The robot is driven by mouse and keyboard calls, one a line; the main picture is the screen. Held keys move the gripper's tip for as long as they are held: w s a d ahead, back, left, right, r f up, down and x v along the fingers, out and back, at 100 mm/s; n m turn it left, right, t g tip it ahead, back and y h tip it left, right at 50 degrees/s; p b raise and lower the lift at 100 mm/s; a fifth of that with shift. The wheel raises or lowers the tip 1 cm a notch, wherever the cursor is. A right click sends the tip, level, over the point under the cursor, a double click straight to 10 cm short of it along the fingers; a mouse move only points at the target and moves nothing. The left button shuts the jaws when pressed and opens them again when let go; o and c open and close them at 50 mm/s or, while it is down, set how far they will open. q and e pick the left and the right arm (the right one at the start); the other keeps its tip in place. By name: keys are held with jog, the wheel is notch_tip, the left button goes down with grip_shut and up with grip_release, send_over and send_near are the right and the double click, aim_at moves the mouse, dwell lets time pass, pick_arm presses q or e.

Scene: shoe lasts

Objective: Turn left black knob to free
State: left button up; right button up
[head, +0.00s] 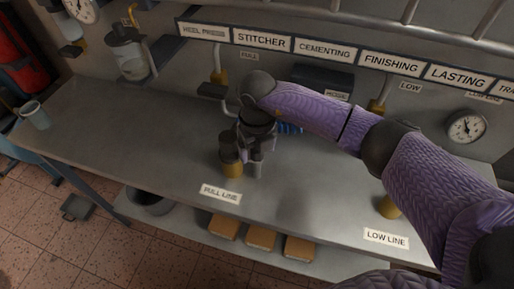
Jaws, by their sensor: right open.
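The left black knob (229,152) stands on a brass base (233,171) on the grey bench, behind the "FULL LINE" label (221,194). My right gripper (247,160) points down beside the knob, on its right, open. Its fingers overlap part of the knob in the picture, and I cannot tell whether they touch it. The knob's pointer or marking is too small to read. A second brass base (389,207) stands behind the "LOW LINE" label (385,238); my right arm covers its top. My left gripper is not in view.
A signboard (325,51) with station names runs along the back wall. A gauge (466,127) is on the wall at the right. A grey mug (35,115) stands at the bench's left end. A glass jar (130,58) is mounted at the back left. The left bench top is clear.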

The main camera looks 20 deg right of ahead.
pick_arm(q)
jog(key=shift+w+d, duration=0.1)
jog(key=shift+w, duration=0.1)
pick_arm(e)
jog(key=shift+w, duration=0.1)
jog(key=c, duration=1.1)
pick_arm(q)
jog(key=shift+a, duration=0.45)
pick_arm(e)
grip_shut()
